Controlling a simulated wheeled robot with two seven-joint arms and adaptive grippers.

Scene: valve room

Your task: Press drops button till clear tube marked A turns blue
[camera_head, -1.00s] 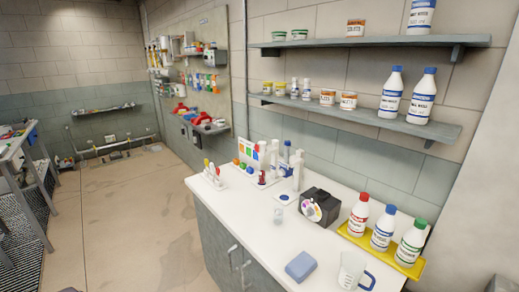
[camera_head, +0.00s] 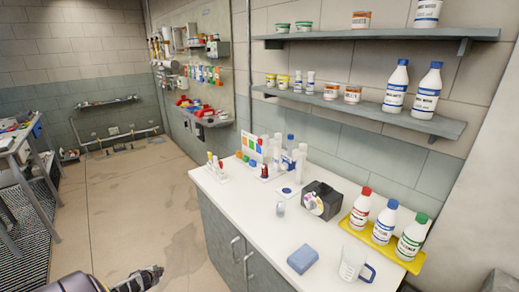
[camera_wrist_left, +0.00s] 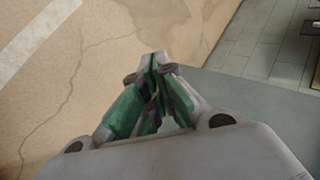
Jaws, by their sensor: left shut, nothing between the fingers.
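My left gripper (camera_head: 147,279) is at the bottom left of the head view, over the floor and well apart from the white counter (camera_head: 235,193). In the left wrist view its green-sided fingers (camera_wrist_left: 154,62) are together with nothing between them. At the back of the counter stands a group of test gear: a white card with coloured squares (camera_head: 252,146), a white dispenser-like column with a blue round pad (camera_head: 287,191), and a blue-topped bottle (camera_head: 290,147). A small clear vessel (camera_head: 279,208) stands in front. The mark A and the drops button are too small to make out. My right gripper is out of view.
Shelves overhang the counter.

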